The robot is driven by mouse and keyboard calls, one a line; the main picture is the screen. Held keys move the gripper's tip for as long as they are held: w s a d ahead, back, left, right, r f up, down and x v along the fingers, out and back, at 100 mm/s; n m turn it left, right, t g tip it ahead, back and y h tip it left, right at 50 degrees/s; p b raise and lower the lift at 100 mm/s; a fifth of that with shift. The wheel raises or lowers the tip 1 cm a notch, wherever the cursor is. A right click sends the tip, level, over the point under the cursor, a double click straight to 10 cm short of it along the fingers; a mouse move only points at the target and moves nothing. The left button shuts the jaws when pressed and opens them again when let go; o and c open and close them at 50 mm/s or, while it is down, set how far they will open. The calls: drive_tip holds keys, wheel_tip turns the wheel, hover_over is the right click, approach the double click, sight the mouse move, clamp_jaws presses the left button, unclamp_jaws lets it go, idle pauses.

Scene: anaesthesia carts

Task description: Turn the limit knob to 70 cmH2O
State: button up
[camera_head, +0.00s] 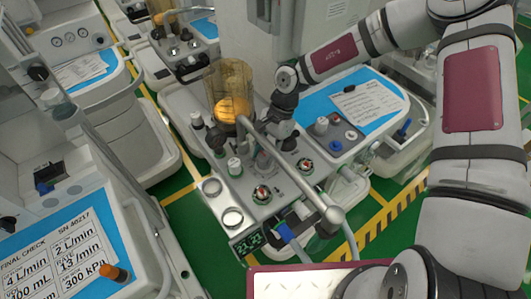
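The anaesthesia cart top (222,182) in the middle carries several knobs and dials. A white ribbed knob (235,166) stands at its left. Two round dials with red marks (262,193) and (305,166) sit to the right of it. I cannot read any label or scale, so I cannot tell which one is the limit knob. My arm comes in from the right, and my gripper (266,142) points down over the cart behind the grey metal tube. Its fingertips are small, dark and partly hidden. I cannot tell whether it is open or touches anything.
An amber cylinder with an orange bellows (229,88) stands left of my gripper. A grey metal tube (290,170) slants across the cart top. A green lit display (248,243) is at the front. Other carts stand around, one with a blue sheet (375,98). The floor is green with yellow lines.

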drive_tip(key=shift+c, duration=0.9)
drive_tip(key=shift+m, duration=0.3)
drive_tip(key=m+t+p, duration=0.1)
drive_tip(key=m, duration=0.1)
drive_tip(key=shift+s+r+m+y+p, duration=0.1)
drive_tip(key=shift+s+m+y+p, duration=0.05)
drive_tip(key=shift+m+y+p, duration=0.2)
drive_tip(key=shift+m+t+p, duration=0.5)
drive_tip(key=shift+m+p, duration=0.2)
drive_tip(key=shift+m, duration=0.65)
drive_tip(key=shift+y, duration=0.25)
drive_tip(key=o, duration=1.2)
